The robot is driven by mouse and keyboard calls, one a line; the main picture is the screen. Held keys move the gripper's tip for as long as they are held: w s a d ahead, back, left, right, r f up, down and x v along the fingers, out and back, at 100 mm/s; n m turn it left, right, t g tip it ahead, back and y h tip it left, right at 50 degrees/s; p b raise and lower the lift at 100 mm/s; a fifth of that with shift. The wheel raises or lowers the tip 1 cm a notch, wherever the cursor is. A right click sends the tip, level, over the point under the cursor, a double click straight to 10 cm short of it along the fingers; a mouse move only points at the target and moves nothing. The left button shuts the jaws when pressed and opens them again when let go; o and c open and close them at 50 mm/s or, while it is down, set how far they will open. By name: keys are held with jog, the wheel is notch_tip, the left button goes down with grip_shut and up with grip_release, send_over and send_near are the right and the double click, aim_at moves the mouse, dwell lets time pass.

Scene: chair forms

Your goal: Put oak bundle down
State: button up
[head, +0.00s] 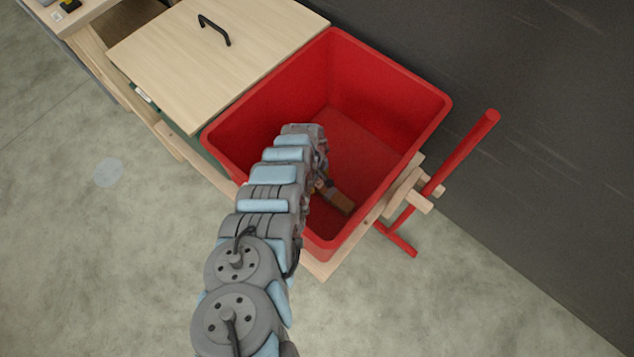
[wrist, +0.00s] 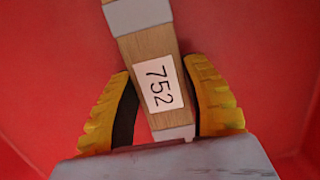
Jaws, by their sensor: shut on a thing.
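The oak bundle (wrist: 150,55) is a brown wooden piece with grey bands and a white label reading 752. It lies between the yellow, dark-padded fingers of my gripper (wrist: 165,105), which is shut on it. In the head view the bundle (head: 338,197) shows inside the red bin (head: 428,95), beyond my arm. My arm reaches down into the bin and hides most of the gripper and part of the bundle. In the wrist view the red bin (wrist: 50,50) fills the background. I cannot tell whether the bundle touches the bin floor.
A wooden lid or panel (head: 170,65) with a black handle (head: 214,28) adjoins the bin on the left. Red bars (head: 465,150) and wooden parts (head: 408,193) stand at the bin's right. A dark wall (head: 540,130) is behind. The floor at left is clear.

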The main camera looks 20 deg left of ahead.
jog(key=shift+w, duration=0.1)
jog(key=o, duration=1.2)
jog(key=r+p, duration=0.2)
jog(key=r, duration=0.2)
jog(key=a+r+p, duration=0.1)
jog(key=r+p, duration=0.1)
jog(key=r, duration=0.2)
jog(key=r+p, duration=0.1)
jog(key=r, duration=0.3)
jog(key=shift+w+a+p, duration=0.15)
jog(key=shift+a+p, duration=0.05)
jog(key=shift+p, duration=0.2)
jog(key=shift+w+r, duration=0.1)
